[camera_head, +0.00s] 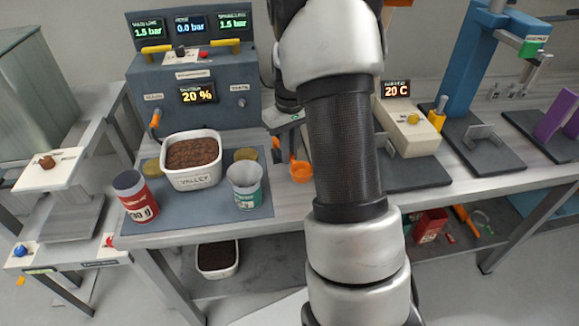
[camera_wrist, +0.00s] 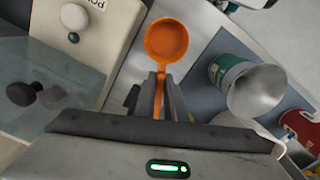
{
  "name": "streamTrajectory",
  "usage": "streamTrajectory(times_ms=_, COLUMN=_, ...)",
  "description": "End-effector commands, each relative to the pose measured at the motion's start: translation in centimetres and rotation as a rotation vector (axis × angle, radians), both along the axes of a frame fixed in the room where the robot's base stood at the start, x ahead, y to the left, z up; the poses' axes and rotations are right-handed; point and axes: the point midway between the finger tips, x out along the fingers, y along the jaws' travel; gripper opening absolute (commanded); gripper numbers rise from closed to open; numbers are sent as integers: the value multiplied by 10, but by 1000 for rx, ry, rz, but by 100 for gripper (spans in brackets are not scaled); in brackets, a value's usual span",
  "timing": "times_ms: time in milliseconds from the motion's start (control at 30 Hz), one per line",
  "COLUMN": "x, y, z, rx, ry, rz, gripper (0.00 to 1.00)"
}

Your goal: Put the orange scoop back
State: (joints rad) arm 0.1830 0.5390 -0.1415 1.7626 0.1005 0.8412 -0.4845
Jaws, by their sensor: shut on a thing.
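The orange scoop (camera_head: 301,171) shows in the head view just left of my forearm, low over the bench near its front edge. In the wrist view the scoop's round bowl (camera_wrist: 167,41) points away from me, and its handle runs back between my fingers. My gripper (camera_wrist: 159,88) is shut on the scoop's handle. In the head view my gripper (camera_head: 284,140) is partly hidden by my arm, and its fingers are hard to make out. I cannot tell whether the scoop touches the bench.
A blue-grey mat (camera_head: 225,208) left of the scoop holds a white VALLEY tub (camera_head: 199,182), a green-labelled cup (camera_head: 245,187) and a red-labelled cup (camera_head: 135,193). A 20 C hot plate unit (camera_head: 409,127) stands right of my arm. A control console (camera_head: 192,92) stands behind the mat.

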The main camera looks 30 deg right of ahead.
Motion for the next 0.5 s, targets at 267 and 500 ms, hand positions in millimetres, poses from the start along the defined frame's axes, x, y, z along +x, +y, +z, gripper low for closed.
streamTrajectory(times_ms=267, x=-1, y=0, z=-27, rx=2, ry=3, rz=-1, gripper=0)
streamTrajectory(times_ms=500, x=0, y=0, z=-48, rx=0, ry=-1, rz=0, gripper=0)
